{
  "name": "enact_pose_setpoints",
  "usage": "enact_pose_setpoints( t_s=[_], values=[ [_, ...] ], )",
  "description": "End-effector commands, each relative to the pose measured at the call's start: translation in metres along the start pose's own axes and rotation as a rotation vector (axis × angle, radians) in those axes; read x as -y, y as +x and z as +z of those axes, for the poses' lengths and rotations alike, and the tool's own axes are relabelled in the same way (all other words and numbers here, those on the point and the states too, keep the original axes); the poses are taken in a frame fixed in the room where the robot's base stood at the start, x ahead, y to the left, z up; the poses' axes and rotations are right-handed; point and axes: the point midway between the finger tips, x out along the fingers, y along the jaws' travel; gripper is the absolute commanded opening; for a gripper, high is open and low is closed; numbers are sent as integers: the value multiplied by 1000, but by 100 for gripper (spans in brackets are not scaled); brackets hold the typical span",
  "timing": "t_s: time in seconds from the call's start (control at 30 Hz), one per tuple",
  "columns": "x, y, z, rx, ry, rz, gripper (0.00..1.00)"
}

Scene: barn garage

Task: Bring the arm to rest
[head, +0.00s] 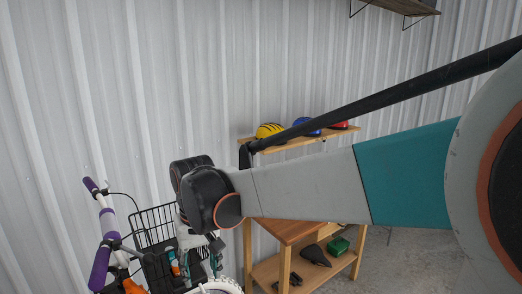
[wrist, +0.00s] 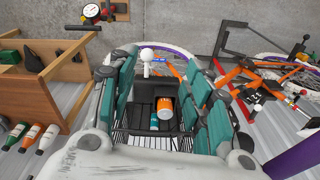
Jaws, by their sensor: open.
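My arm reaches from the right across the head view. My gripper (head: 203,268) hangs at its end beside the black wire basket (head: 152,222) of a bicycle; its lower part is partly hidden by the bicycle and frame edge. In the wrist view my gripper (wrist: 160,72) is open, with teal fingers spread left and right and nothing held between them. Beyond and below the fingers is the basket, holding an orange bottle with a white end (wrist: 165,110) and a small teal-and-dark item (wrist: 154,122). Whether the fingers touch the basket is unclear.
The bicycle handlebar with purple grips (head: 101,262) stands left of my gripper. A wooden bench (head: 297,232) is to the right, below a wall shelf with helmets (head: 268,131).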

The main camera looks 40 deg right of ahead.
Motion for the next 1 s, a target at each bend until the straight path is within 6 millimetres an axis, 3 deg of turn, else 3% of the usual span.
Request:
enact_pose_setpoints(
  t_s=[0.27,0.7,0.83,1.0],
  values=[
    [-6,25,34,-109,-33,-16,45],
    [-20,105,112,-403,-124,-42,45],
    [-22,126,127,-472,-146,-44,45],
    [-23,138,135,-517,-158,-44,45]
  ],
)
